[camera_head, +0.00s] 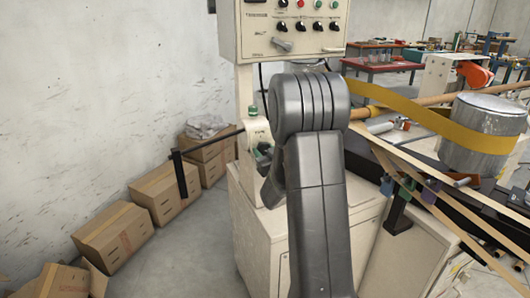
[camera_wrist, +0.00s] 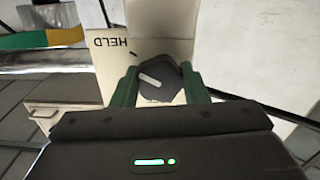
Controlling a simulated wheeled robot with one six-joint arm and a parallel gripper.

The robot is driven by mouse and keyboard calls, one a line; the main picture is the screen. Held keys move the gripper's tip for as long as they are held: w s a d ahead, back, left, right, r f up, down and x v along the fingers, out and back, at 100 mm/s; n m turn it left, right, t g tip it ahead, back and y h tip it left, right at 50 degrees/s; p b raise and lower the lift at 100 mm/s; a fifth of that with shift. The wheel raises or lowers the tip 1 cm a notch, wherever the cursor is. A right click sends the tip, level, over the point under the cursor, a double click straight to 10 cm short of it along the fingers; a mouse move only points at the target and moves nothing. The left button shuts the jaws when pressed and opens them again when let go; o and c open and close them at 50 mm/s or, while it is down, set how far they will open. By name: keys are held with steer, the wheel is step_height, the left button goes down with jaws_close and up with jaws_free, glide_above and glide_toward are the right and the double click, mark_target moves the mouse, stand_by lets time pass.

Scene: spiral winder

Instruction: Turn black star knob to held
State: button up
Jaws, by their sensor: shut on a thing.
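The black star knob (camera_wrist: 158,80) shows in the wrist view on a cream panel, with a pale pointer bar on its face. The word HELD (camera_wrist: 111,43) is printed upside down on the panel, up and left of the knob, beside a short black tick mark. In the head view my dark grey arm hides the knob.
A cream control panel (camera_head: 290,32) with buttons and black knobs stands above the machine cabinet (camera_head: 262,235). A thin black bar (camera_head: 212,138) sticks out left. Cardboard boxes (camera_head: 160,190) line the wall. A metal drum (camera_head: 484,130) with a yellow band is at right.

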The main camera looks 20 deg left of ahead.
steer(key=shift+f+n+b, duration=0.2)
steer(key=shift+n+b, duration=0.1)
steer(key=shift+b, duration=0.75)
steer(key=shift+r+n+b, duration=0.2)
steer(key=shift+n+b, duration=0.2)
steer(key=shift+b, duration=0.1)
steer(key=o, duration=1)
steer(key=shift+c, duration=0.2)
steer(key=shift+d, duration=0.1)
steer(key=b+v, duration=0.2)
steer(key=v, duration=1.1)
steer(key=shift+s+d, duration=0.25)
steer(key=shift+d, duration=0.05)
